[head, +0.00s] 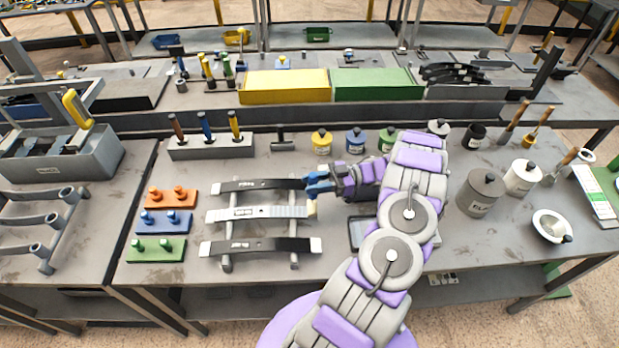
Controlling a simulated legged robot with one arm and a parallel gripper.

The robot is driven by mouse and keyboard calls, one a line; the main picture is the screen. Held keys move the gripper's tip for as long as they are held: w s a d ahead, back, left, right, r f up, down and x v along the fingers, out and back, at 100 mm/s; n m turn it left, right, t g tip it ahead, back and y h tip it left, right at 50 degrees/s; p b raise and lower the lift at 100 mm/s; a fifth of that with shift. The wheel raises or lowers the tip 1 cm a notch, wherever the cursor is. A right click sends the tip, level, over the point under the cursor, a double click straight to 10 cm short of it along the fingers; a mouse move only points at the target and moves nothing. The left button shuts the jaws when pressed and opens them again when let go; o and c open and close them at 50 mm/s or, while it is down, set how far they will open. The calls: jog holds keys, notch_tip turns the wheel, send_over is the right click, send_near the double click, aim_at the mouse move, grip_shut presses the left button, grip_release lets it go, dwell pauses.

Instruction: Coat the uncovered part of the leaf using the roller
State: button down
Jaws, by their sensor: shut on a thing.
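Three leaf springs lie across a grey rack (225,262). The far leaf (262,185) is mostly dark with a pale left end. The middle leaf (255,213) is pale along most of its length, with a small label near its left part. The near leaf (260,246) is dark with pale ends. My gripper (332,181) is at the right ends of the far and middle leaves. It is shut on a small blue tool, seemingly the roller (311,207), whose lower part is beside the middle leaf's right end. I cannot tell whether it touches.
Orange (171,197), blue (162,222) and green (156,249) peg blocks sit left of the rack. Yellow (321,142), blue (355,141) and green lidded pots stand behind it. Grey and white canisters (482,194) and a bowl (551,227) stand to the right. A dark tray lies beneath my arm.

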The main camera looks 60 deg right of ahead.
jog(key=w+d+x, duration=0.1)
jog(key=x, duration=0.7)
jog(key=shift+w+r+b, duration=0.25)
jog(key=shift+w+b, duration=0.1)
jog(key=shift+b, duration=0.1)
dwell(0.3)
jog(key=w+a+f, duration=0.1)
jog(key=w+a, duration=1.4)
jog(key=w, duration=0.4)
jog(key=shift+f+p, duration=0.25)
jog(key=shift+p, duration=0.1)
dwell(2.0)
jog(key=shift+w, duration=0.1)
notch_tip(320, 180, up, 6)
jog(key=p, duration=0.1)
jog(key=shift+p, duration=0.35)
dwell(0.4)
jog(key=shift+r+p, duration=0.55)
jog(key=shift+r, duration=0.95)
